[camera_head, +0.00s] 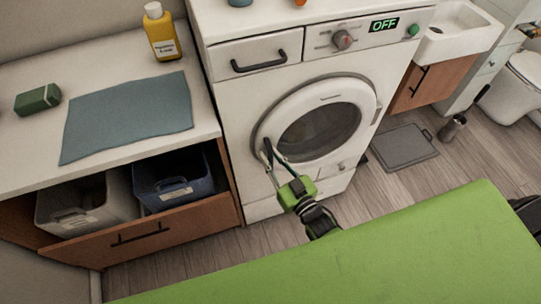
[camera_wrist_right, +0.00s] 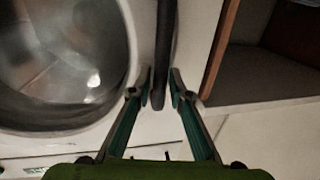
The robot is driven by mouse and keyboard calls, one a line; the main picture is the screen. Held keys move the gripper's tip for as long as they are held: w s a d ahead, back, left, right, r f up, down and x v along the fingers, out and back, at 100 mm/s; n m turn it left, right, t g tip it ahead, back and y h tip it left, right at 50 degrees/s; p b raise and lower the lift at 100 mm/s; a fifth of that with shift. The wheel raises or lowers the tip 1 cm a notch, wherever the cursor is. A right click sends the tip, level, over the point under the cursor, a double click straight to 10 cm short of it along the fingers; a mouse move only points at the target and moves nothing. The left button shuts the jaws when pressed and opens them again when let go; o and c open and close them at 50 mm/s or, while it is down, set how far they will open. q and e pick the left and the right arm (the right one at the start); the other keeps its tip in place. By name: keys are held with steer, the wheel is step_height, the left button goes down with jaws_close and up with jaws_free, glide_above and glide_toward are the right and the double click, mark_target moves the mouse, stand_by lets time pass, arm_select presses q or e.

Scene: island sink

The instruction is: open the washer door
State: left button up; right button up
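The white washer (camera_head: 235,92) has a round front door (camera_head: 262,122) with dark glass (camera_head: 320,132), and the door looks shut. My right gripper (camera_head: 267,150) is at the lower left edge of the door. In the right wrist view, a dark upright bar (camera_wrist_right: 162,75), which looks like a door handle, stands between the fingertips of my right gripper (camera_wrist_right: 161,82). The fingers look apart, one on each side of the bar; I cannot tell whether they touch it. The door glass (camera_wrist_right: 50,60) is left of the bar there. My left gripper is not in view.
A counter (camera_head: 85,85) with a yellow bottle (camera_head: 161,35), blue cloth (camera_head: 128,115) and green block (camera_head: 38,99) is left of the washer. Below, a drawer (camera_head: 150,240) stands open with two bins. A grey mat (camera_head: 404,147) lies on the floor at right.

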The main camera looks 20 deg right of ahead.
steer(key=shift+w, duration=0.1)
jaws_close()
